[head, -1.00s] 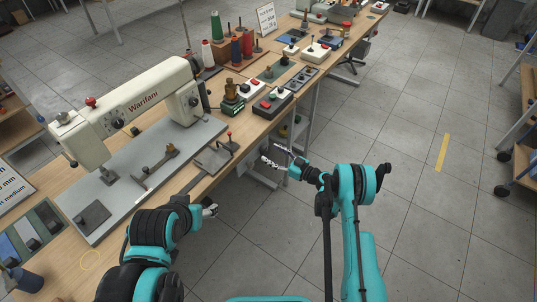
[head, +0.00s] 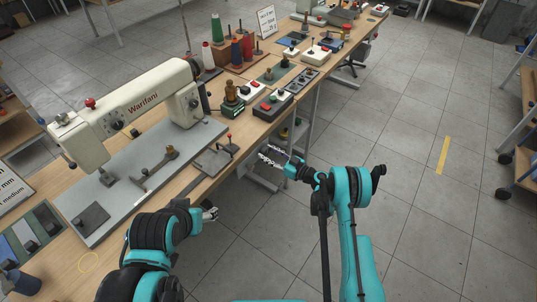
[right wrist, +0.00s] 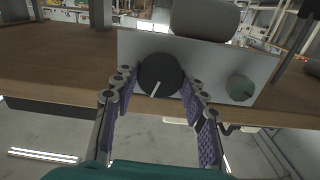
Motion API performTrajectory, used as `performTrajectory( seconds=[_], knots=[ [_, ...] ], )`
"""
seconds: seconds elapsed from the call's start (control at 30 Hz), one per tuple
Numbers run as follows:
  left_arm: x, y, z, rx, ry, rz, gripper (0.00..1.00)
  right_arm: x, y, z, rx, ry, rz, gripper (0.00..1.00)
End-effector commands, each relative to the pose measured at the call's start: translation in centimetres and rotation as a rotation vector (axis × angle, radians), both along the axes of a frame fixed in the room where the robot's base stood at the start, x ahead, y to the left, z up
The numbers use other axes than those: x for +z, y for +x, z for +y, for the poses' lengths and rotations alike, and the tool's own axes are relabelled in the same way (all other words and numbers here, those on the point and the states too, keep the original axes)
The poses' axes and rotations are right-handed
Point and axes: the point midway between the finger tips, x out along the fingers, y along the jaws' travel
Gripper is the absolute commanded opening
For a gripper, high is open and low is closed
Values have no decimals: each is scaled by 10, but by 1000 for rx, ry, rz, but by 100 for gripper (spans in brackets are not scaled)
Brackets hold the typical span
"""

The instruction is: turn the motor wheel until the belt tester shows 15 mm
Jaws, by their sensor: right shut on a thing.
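In the right wrist view a black round wheel (right wrist: 159,74) with a white pointer line sits on the face of a grey panel (right wrist: 215,72). The line points down and slightly left. The fingers of my right gripper (right wrist: 160,92) are on either side of this wheel, shut on it. In the head view my right gripper (head: 269,156) is beside the table's front edge; the wheel cannot be made out there. My left gripper (head: 210,214) is low at the table's front edge, apart from the objects; its finger opening is unclear. I cannot read any tester value.
A white sewing machine (head: 135,108) stands on the wooden bench (head: 118,250). Thread spools (head: 236,52), button boxes (head: 273,102) and signs crowd the bench. The floor at right is mostly clear.

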Motion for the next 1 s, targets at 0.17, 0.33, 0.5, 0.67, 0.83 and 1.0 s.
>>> performTrajectory(
  seconds=[0.17, 0.33, 0.5, 0.67, 0.83, 1.0],
  knots=[
    [0, 0, 0, 0, 0, 0, 61, 0, 0, 0, 0, 38, 52, 14],
    [0, 0, 0, 0, 0, 0, 61, 0, 1, 0, 0, 107, 147, 14],
    [0, 0, 0, 0, 0, 0, 61, 0, 1, 0, 0, 197, 272, 14],
    [0, 0, 0, 0, 0, 0, 61, 0, 1, 0, 0, 287, 396, 14],
    [0, 0, 0, 0, 0, 0, 61, 0, 1, 0, 0, 383, 527, 14],
    [0, 0, 0, 0, 0, 0, 61, 0, 1, -1, 0, 478, 656, 14]
  ],
)
